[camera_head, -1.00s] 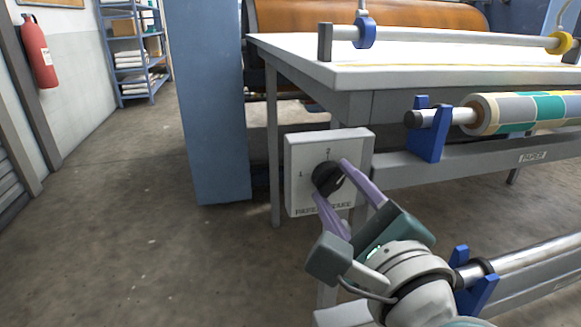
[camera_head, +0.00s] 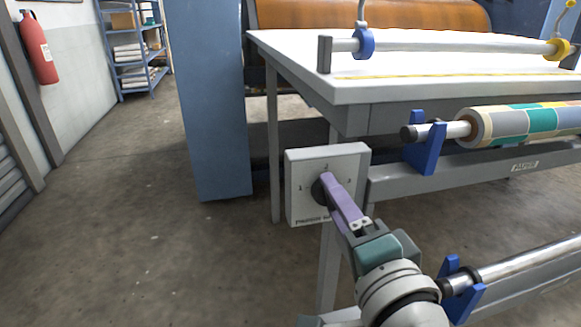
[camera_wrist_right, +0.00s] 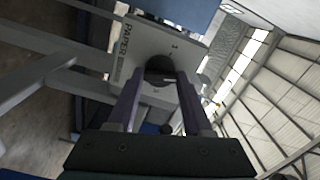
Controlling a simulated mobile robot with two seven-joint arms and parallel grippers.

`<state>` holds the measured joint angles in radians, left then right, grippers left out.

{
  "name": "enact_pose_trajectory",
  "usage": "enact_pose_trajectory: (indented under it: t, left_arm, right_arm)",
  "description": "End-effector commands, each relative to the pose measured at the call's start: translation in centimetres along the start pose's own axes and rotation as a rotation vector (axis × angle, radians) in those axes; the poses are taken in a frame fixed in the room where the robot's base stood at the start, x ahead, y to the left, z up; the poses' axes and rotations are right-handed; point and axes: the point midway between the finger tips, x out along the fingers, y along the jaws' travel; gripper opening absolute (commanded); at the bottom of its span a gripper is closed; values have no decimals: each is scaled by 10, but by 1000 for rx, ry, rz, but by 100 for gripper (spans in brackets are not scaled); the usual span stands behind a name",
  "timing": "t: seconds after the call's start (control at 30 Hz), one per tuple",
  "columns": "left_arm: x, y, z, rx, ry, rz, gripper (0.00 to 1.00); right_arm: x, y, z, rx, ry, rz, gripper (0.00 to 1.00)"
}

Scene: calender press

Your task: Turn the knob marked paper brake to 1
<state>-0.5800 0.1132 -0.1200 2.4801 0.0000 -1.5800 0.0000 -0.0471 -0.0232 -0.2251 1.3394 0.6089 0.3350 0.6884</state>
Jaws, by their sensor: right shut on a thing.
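The knob is a round black dial (camera_head: 318,190) on a pale square panel (camera_head: 294,207) under the white table's near corner. The figures 1, 2 and 3 stand at left, top and right; the lettering below is partly covered in the head view. My right gripper (camera_head: 325,181) is shut on the knob, its purple fingers in line so one hides the other. In the right wrist view the knob (camera_wrist_right: 160,68) sits between both fingertips, and PAPER reads on the panel (camera_wrist_right: 140,45). My left gripper is out of view.
The white table (camera_head: 400,85) stands above and behind the panel. A patterned paper roll (camera_head: 520,122) in blue brackets lies to the right, with a metal roller (camera_head: 520,263) lower down. A blue column (camera_head: 208,110) stands left; the floor further left is clear.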

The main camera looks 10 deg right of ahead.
Motion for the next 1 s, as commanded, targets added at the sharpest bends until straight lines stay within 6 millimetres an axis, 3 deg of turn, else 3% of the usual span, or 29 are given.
enact_pose_trajectory:
  t: [1.0]
  left_arm:
    - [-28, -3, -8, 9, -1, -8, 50]
  right_arm:
    - [0, -3, 0, -929, 1, 0, 0]
